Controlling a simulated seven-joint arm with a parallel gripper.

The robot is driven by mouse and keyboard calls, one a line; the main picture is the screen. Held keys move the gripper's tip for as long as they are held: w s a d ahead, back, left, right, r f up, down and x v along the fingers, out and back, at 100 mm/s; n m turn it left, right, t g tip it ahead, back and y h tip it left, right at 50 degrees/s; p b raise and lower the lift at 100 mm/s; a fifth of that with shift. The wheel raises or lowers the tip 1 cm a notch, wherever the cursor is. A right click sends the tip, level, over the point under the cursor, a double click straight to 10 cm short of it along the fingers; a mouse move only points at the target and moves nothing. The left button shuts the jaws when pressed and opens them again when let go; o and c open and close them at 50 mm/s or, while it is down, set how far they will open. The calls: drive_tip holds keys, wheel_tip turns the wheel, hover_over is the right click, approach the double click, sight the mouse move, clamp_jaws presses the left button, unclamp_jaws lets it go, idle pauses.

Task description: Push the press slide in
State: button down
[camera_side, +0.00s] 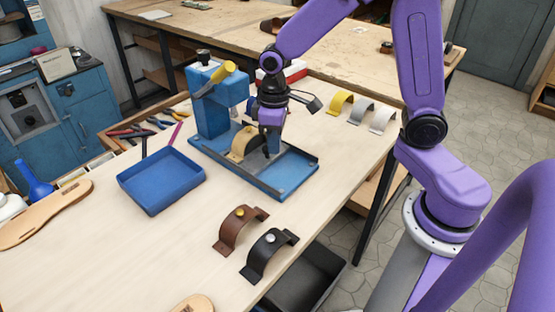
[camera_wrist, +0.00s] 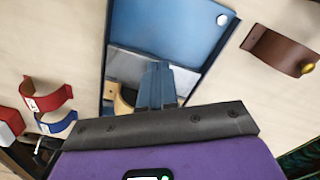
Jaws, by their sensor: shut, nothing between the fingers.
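The blue press (camera_side: 212,112) stands on the table, with a yellow-ended lever on its head. Its slide looks like a grey plate on the press base and shows in the wrist view (camera_wrist: 125,66). A tan arched strap (camera_side: 241,143) sits at the slide, close to the press head; it is partly hidden by my fingers in the wrist view (camera_wrist: 122,104). My gripper (camera_side: 272,152) is shut and empty, pointing down over the base just right of the strap. Its fingers (camera_wrist: 156,70) overlap the grey plate in the wrist view; I cannot tell whether they touch.
An empty blue tray (camera_side: 160,182) lies left of the press. Brown (camera_side: 240,228) and black (camera_side: 268,254) straps stand in front. Yellow (camera_side: 339,102), grey and white straps stand behind right. Tools lie behind the tray. The table's right edge is near the press base.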

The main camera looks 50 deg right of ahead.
drive_tip(key=shift+w, duration=2.45)
wheel_tip(320, 180, up, 7)
drive_tip(key=shift+s, duration=0.35)
drive_tip(key=s+d+f+n, duration=0.1)
drive_tip(key=s+n, duration=0.5)
drive_tip(key=s, duration=2)
drive_tip(key=shift+d+f+n, duration=0.3)
drive_tip(key=shift+d+f, duration=0.05)
drive_tip(key=shift+f, duration=0.05)
